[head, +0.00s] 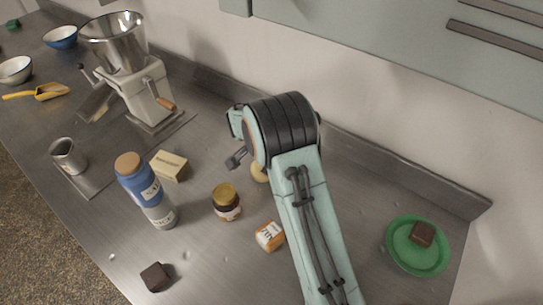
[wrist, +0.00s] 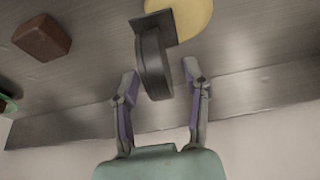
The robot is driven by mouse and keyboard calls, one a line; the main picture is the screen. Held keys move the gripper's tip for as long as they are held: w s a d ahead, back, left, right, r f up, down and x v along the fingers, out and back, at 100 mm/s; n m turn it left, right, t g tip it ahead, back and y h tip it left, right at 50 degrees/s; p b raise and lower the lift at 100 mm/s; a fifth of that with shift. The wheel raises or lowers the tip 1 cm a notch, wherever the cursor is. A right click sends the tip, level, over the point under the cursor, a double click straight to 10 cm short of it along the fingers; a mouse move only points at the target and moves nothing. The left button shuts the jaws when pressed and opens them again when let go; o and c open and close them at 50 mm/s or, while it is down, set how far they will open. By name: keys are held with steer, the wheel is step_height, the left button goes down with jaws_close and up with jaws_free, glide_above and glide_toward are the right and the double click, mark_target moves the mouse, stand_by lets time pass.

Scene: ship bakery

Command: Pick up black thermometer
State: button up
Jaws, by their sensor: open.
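The black thermometer (wrist: 154,62) appears in the wrist view as a dark, thin rounded body seen nearly edge-on, with a flat dark plate at one end. My gripper (wrist: 161,74) is open, with one finger on each side of the rounded body. I see gaps between the fingers and it, and cannot tell how far it is in depth. In the head view my gripper (head: 236,160) shows only in part, near the back of the counter, and my arm hides the thermometer.
A pale yellow round thing (wrist: 190,14) lies beside the thermometer, and a brown block (wrist: 42,38) lies to its left. The head view shows a jar (head: 227,204), an orange-white packet (head: 269,236), a yellowish box (head: 169,166) and a green plate (head: 402,262). The wall stands close behind.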

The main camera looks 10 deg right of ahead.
steer(key=x, duration=0.4)
steer(key=shift+f, duration=0.1)
steer(key=shift+c, duration=0.2)
jaws_close()
